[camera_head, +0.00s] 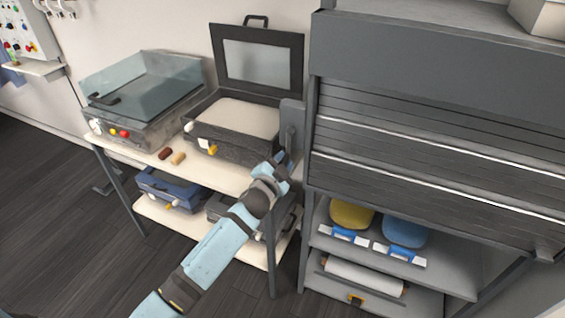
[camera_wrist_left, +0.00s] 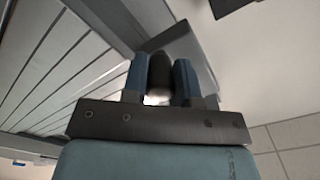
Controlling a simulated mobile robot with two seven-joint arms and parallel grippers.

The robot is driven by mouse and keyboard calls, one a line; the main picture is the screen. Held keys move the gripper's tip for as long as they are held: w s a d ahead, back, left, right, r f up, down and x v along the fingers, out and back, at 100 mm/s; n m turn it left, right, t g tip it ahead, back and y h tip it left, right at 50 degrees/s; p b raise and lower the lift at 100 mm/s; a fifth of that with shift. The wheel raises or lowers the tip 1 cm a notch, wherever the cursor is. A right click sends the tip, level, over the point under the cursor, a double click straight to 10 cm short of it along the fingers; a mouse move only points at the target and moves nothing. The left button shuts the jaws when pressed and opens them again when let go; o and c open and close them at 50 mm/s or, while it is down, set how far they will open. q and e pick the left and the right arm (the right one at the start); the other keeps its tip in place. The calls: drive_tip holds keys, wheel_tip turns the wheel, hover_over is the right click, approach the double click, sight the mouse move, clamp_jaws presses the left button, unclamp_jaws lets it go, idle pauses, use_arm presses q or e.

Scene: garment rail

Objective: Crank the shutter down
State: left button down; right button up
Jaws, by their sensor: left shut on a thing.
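The grey slatted shutter (camera_head: 420,155) hangs partly down over the front of the cabinet at the right, and its slats also show in the wrist view (camera_wrist_left: 55,75). Its bottom edge is above a shelf that shows in the gap below. The crank's grey mount (camera_head: 291,112) is on the cabinet's left side. My left gripper (camera_head: 282,163) is at the crank. In the wrist view its two blue fingers (camera_wrist_left: 161,78) are shut on the dark crank handle (camera_wrist_left: 160,68), which stands between them. The rest of the crank is largely hidden by the gripper. My right gripper is not in view.
Under the shutter, a shelf (camera_head: 372,250) holds a yellow item (camera_head: 351,214) and a blue item (camera_head: 404,231) with labels. A white roll (camera_head: 363,276) lies below. To the left, a bench carries an open black case (camera_head: 235,118) and a clear-lidded machine (camera_head: 146,92).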

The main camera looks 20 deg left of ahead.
use_arm(q)
drive_tip(key=c, duration=0.9)
unclamp_jaws()
drive_tip(key=shift+a, duration=0.1)
drive_tip(key=shift+s, duration=0.25)
drive_tip(key=s, duration=0.4)
drive_tip(key=s+b, duration=0.1)
drive_tip(key=s, duration=0.4)
drive_tip(key=s+b, duration=0.1)
drive_tip(key=s, duration=0.3)
drive_tip(key=shift+s+a, duration=0.15)
drive_tip(key=shift+a, duration=0.1)
